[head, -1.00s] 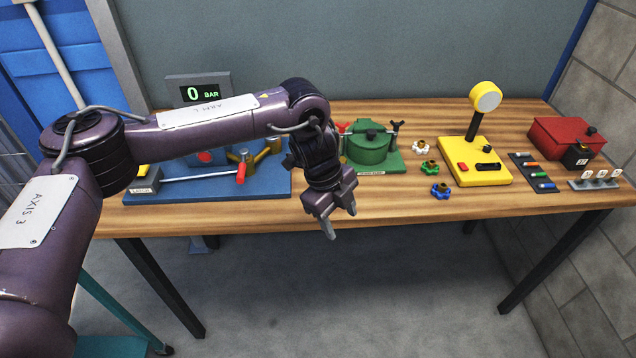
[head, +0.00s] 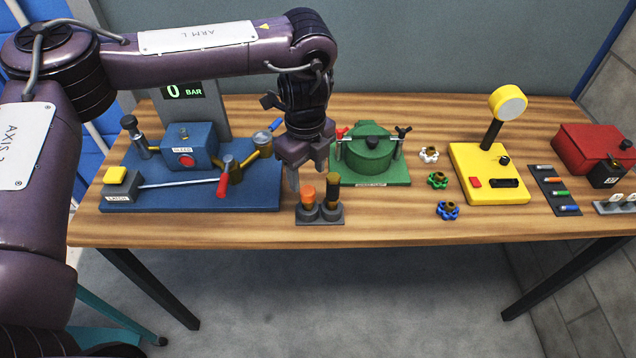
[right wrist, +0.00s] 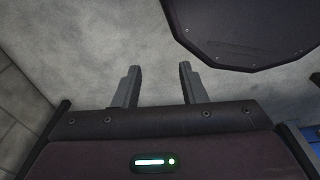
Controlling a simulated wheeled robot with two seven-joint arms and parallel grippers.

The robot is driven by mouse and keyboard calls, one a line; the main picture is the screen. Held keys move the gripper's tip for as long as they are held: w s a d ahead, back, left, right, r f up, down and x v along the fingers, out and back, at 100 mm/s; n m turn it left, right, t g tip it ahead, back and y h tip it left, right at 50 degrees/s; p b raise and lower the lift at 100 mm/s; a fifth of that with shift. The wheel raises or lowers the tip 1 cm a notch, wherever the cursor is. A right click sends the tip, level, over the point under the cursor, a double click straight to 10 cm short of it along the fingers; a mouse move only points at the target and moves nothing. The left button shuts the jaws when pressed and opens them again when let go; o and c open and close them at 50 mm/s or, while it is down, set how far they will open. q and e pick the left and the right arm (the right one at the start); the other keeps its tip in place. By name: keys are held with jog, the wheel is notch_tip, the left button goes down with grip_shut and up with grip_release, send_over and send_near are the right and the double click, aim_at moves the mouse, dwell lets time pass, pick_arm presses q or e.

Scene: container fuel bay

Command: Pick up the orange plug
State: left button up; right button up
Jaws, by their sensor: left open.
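The orange plug (head: 308,196) stands upright in a small dark holder (head: 319,219) near the table's front edge. A brown plug (head: 333,193) stands beside it on the right in the same holder. My left gripper (head: 307,178) points down just above and behind the orange plug in the head view. Its fingers are apart and hold nothing; I cannot tell whether they touch the plug. My right gripper (right wrist: 159,70) is open and empty in the right wrist view, facing a bare grey floor.
A blue fixture (head: 240,193) with a red-tipped lever stands left of the holder. A green lidded fixture (head: 390,176) stands behind it to the right. Several small knobs, including a blue one (head: 447,210), lie farther right, beside a yellow stand (head: 508,186).

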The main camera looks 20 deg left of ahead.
aim_at(308, 189)
pick_arm(q)
jog(key=shift+w, duration=0.4)
jog(key=shift+s+f+p, duration=0.25)
jog(key=shift+f+p, duration=0.45)
jog(key=shift+f, duration=0.5)
jog(key=f, duration=0.1)
jog(key=f+p, duration=0.1)
jog(key=f, duration=0.1)
jog(key=f+p, duration=0.1)
jog(key=shift+w+a+f, duration=0.15)
jog(key=shift+w+f, duration=0.15)
jog(key=shift+f, duration=0.3)
jog(key=c, duration=1.1)
pick_arm(e)
jog(key=r, duration=0.1)
jog(key=s+r, duration=0.1)
jog(key=r, duration=0.1)
jog(key=shift+s+d+r, duration=0.1)
jog(key=shift+s+r, duration=0.05)
jog(key=shift+r, duration=0.15)
